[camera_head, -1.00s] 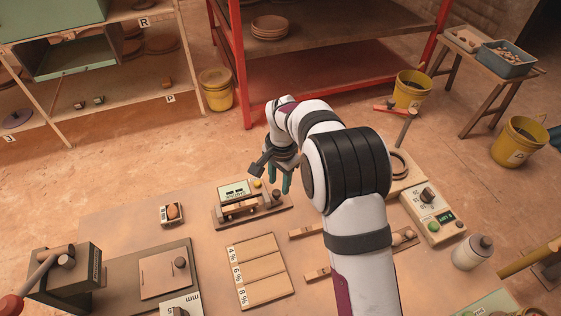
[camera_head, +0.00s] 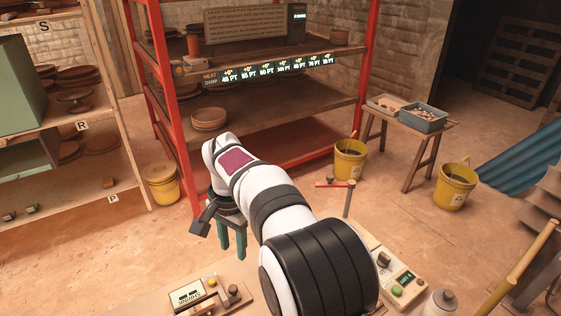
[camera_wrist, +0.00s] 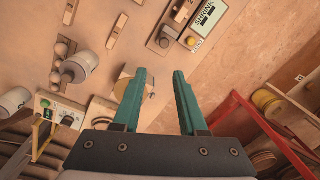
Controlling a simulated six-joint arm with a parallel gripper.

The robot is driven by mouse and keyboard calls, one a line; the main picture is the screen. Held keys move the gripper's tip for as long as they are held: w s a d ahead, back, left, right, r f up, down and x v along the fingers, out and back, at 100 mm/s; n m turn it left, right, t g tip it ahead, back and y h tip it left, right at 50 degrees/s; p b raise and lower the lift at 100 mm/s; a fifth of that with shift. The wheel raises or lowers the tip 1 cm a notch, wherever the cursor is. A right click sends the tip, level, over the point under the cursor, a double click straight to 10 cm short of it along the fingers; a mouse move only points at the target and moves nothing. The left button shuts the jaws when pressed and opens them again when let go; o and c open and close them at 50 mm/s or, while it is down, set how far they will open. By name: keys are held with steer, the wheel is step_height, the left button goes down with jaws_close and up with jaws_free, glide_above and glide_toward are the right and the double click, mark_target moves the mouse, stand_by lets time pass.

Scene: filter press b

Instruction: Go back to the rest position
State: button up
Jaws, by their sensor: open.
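My gripper (camera_head: 232,243) hangs over the far edge of the workbench in the head view, with its teal fingers pointing down. In the wrist view my gripper (camera_wrist: 160,85) is open, its two fingers apart with nothing held between them. The workbench (camera_wrist: 150,20) lies below it. The shrink gauge box with a display (camera_head: 188,295) is on the bench, in front of and to the left of the gripper. It also shows at the top of the wrist view (camera_wrist: 205,18). A round tan item (camera_wrist: 124,84) lies beyond the left finger, partly covered by it.
A control box with a green button (camera_head: 398,280) and a grey-white bottle (camera_head: 440,302) stand at the bench's right. A red-framed rack (camera_head: 170,120) stands behind. Yellow buckets (camera_head: 349,160) and a small table with trays (camera_head: 430,130) stand at right. Open floor lies left of the gripper.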

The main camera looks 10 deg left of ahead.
steer(key=s+d+r, duration=0.2)
steer(key=d+r, duration=0.1)
steer(key=d, duration=0.3)
steer(key=s+d+r, duration=0.2)
steer(key=d, duration=0.3)
steer(key=s+d+f+m, duration=0.1)
steer(key=s+d, duration=0.6)
steer(key=s, duration=0.3)
steer(key=s+d+f+m+y, duration=0.1)
steer(key=s+d+f, duration=0.1)
steer(key=s+d, duration=0.6)
steer(key=s, duration=0.3)
steer(key=shift+s, duration=0.3)
steer(key=shift+d, duration=0.1)
